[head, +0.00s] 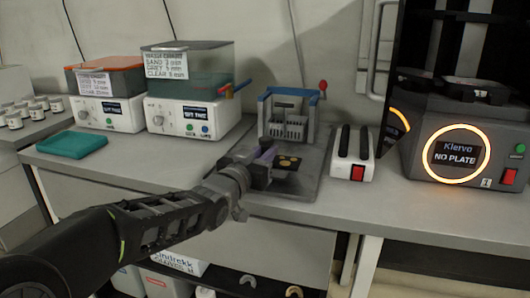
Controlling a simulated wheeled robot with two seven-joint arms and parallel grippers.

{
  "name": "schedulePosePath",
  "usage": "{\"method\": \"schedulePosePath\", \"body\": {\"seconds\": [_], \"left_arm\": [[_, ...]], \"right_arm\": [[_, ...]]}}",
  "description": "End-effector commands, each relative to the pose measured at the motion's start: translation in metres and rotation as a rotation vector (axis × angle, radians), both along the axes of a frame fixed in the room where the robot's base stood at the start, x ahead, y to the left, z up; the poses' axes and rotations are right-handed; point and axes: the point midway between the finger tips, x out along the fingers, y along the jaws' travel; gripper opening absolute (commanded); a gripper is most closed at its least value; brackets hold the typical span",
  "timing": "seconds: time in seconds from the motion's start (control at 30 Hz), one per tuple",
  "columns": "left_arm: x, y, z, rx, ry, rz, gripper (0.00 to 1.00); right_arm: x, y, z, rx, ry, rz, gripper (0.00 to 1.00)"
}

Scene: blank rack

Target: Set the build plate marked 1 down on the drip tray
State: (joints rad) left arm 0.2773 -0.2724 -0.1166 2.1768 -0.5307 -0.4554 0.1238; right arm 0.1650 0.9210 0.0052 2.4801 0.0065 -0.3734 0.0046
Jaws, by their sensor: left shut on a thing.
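My left arm comes in from the lower left, and its gripper (262,165) is over the grey base board in the middle of the bench. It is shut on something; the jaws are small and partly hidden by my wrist. A dark plate with several yellow pieces on it (287,163) is right at the jaws and looks like the build plate held there. I cannot read a mark 1 on it. A shallow teal tray (72,145), which looks like the drip tray, lies flat and empty on the bench at left. My right gripper is not in view.
A blue-framed fixture (288,117) stands behind the gripper on the grey board (285,188). A white device (353,160) and a printer (458,152) reading "NO PLATE" stand to the right. Two wash units (192,116) (108,112) stand behind the tray. Bench between tray and board is clear.

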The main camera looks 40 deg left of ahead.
Motion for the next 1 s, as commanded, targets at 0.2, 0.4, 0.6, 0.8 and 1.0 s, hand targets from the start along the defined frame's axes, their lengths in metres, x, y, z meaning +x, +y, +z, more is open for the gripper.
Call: {"method": "schedulePosePath", "body": {"seconds": [0.2, 0.4, 0.6, 0.8, 1.0], "left_arm": [[0.0000, 0.0000, -0.0024, 0.001, -0.003, 0.000, 0.00], [-0.0001, 0.0000, -0.0053, 0.001, -0.003, 0.000, 0.00], [-0.0001, 0.0000, -0.0058, 0.001, -0.003, 0.000, 0.28], [-0.0001, 0.0001, -0.0065, 0.000, -0.001, 0.000, 0.44], [0.0000, 0.0001, -0.0084, -0.001, 0.003, 0.000, 0.45]], "right_arm": [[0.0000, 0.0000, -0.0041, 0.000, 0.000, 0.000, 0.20], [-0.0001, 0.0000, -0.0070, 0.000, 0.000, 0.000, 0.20], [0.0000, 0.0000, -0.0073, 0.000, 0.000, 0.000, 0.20], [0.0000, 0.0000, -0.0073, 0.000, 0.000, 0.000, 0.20], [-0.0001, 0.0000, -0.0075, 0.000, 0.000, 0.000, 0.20]]}}
